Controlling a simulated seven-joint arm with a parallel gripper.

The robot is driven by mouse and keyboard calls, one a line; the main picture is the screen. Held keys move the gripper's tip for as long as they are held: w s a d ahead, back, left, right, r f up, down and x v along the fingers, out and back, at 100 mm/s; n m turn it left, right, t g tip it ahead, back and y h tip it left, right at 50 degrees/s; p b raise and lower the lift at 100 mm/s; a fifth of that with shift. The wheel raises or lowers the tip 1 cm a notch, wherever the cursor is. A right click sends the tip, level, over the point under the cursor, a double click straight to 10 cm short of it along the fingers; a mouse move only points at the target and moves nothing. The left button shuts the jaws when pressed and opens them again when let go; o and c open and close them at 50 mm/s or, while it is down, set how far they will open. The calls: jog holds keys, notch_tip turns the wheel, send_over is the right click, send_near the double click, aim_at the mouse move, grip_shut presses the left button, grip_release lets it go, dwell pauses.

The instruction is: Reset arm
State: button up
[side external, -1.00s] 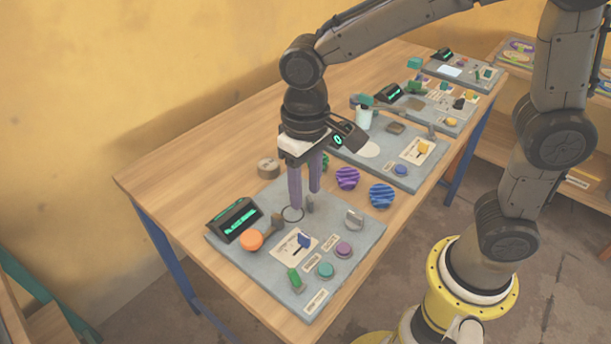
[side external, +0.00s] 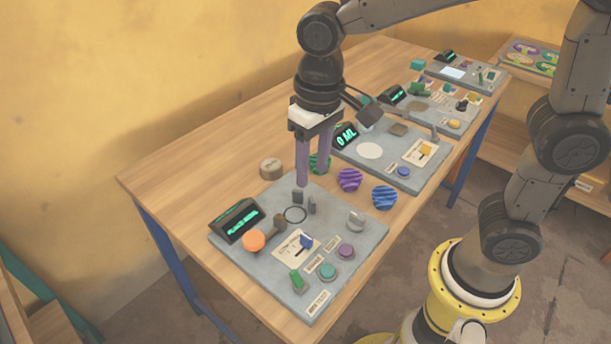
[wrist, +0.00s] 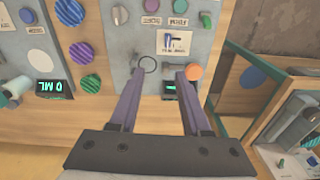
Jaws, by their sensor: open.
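My gripper (side external: 313,180) is open and empty, with its two purple fingers pointing down above the back edge of the nearest grey panel (side external: 262,267). In the wrist view my gripper (wrist: 160,72) has its fingers apart, with the panel beyond them. The panel carries a black ring (side external: 295,214) between small dark posts, an orange knob (side external: 254,240), a blue lever (side external: 305,241), a green switch (side external: 296,279), teal (side external: 327,271) and purple (side external: 346,251) buttons, a grey knob (side external: 356,219) and a display (side external: 237,222) with green text too small to read.
A second panel (side external: 385,176) has a display (side external: 345,136) reading "0 ML". More panels stand farther back. The table's left part is clear.

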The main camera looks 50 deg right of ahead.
jog(key=s+d+r+t, duration=0.2)
jog(key=s+d+t, duration=0.3)
jog(key=s+d, duration=0.7)
jog(key=shift+s+d+r+n, duration=0.15)
jog(key=shift+s+r+n, duration=0.2)
jog(key=shift+s, duration=0.55)
